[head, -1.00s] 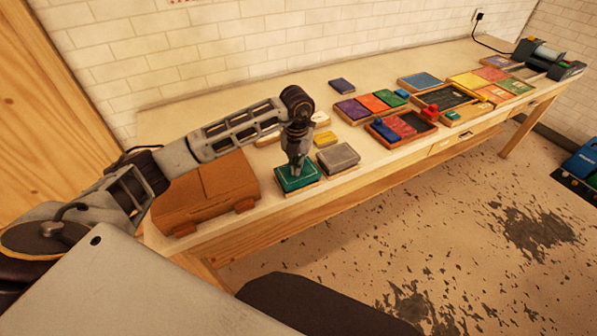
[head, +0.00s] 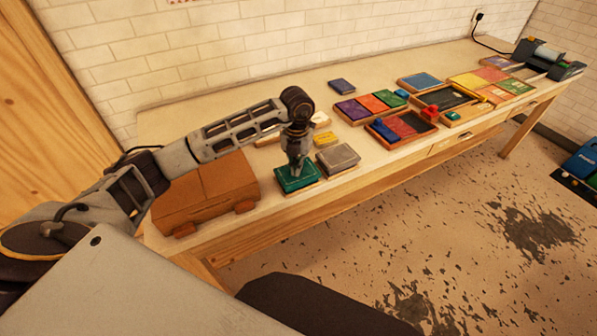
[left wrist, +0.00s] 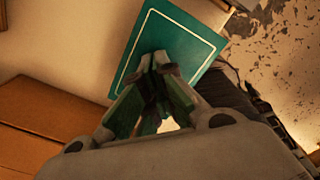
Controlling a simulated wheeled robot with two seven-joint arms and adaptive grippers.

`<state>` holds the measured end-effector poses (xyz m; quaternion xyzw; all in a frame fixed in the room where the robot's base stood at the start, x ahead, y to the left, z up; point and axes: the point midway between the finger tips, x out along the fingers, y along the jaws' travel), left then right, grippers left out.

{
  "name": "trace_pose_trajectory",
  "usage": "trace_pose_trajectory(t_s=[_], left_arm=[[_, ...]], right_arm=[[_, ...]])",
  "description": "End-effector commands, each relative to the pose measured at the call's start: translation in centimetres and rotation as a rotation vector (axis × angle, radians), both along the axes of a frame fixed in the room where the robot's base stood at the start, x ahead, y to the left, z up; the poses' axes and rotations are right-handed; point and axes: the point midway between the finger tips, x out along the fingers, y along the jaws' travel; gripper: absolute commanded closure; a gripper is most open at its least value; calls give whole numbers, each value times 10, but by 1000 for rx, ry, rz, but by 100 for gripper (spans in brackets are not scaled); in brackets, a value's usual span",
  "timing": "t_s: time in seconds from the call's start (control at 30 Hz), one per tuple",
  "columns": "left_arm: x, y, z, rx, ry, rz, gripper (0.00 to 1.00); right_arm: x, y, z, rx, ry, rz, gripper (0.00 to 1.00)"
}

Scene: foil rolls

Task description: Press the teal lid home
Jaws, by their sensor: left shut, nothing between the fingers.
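The teal lid (head: 294,180) with a pale border line lies at the front edge of the bench, on a shallow box whose wooden edge shows a little. My left gripper (head: 297,172) points down with its fingertips at the lid's top. In the left wrist view the lid (left wrist: 197,45) fills the upper middle. The shut fingertips (left wrist: 161,62) are together with nothing between them, over the lid's near part. I cannot tell from these views whether the lid sits fully down. My right gripper does not show.
A brown leather case (head: 205,195) stands left of the lid. A grey lidded box (head: 338,158) is close on its right, with a yellow block (head: 326,139) behind. Colourful trays (head: 400,127) and a foil roll machine (head: 548,60) stand farther right. The wall backs the bench.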

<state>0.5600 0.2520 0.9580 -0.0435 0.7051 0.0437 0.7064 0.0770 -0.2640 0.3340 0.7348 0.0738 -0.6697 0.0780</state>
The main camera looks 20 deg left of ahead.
Motion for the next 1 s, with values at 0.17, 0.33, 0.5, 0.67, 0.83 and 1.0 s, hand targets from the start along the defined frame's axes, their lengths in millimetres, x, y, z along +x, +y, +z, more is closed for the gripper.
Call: trace_pose_trajectory(t_s=[0.17,0.33,0.5,0.67,0.83,1.0], left_arm=[[-2,0,6,1,9,-2,100],[-2,0,16,0,5,-2,100],[-1,0,25,1,4,-1,100],[-1,0,33,0,2,-1,100],[0,0,41,0,1,0,100],[0,0,50,0,0,0,100]], right_arm=[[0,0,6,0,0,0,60],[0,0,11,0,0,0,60],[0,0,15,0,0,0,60],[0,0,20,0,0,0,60],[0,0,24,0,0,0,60],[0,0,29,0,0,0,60]])
